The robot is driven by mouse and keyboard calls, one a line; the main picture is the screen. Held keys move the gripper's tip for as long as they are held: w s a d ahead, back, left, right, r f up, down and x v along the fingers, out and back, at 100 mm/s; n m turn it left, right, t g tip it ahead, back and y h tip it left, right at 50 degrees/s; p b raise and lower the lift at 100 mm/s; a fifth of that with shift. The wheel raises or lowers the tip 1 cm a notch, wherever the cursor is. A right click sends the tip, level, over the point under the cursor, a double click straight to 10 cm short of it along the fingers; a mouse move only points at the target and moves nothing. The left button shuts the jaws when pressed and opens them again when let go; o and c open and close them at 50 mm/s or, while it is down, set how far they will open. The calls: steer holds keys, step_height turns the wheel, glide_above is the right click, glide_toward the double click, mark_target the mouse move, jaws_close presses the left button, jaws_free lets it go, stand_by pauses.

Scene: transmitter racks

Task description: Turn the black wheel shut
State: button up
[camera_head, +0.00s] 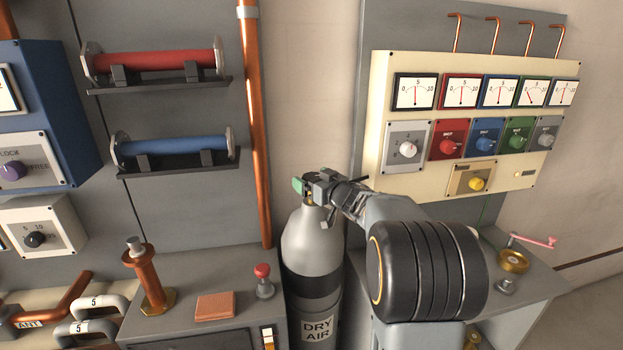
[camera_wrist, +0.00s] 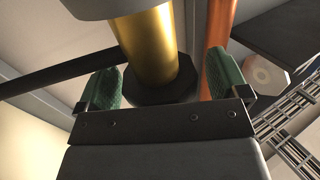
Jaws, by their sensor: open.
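The grey gas cylinder (camera_head: 312,250), labelled DRY AIR, stands upright between the bench and the meter panel. My gripper (camera_head: 303,187) is at its valve top, with one green finger pad showing; the black wheel is hidden or too small to tell there. In the wrist view, a dark, many-sided wheel (camera_wrist: 165,90) sits at the end of a brass stem (camera_wrist: 150,45). The green pads of my gripper (camera_wrist: 165,80) stand open on either side of it, with visible gaps. Whether anything touches out of sight, I cannot tell.
A copper pipe (camera_head: 255,130) runs vertically left of the cylinder. A bench with a red knob (camera_head: 262,272) stands to the left. The cream meter panel (camera_head: 545,165) is behind my arm on the right. A dark bar (camera_wrist: 50,75) crosses left of the stem.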

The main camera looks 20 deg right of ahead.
steer(key=shift+w, duration=0.1)
steer(key=c, duration=0.9)
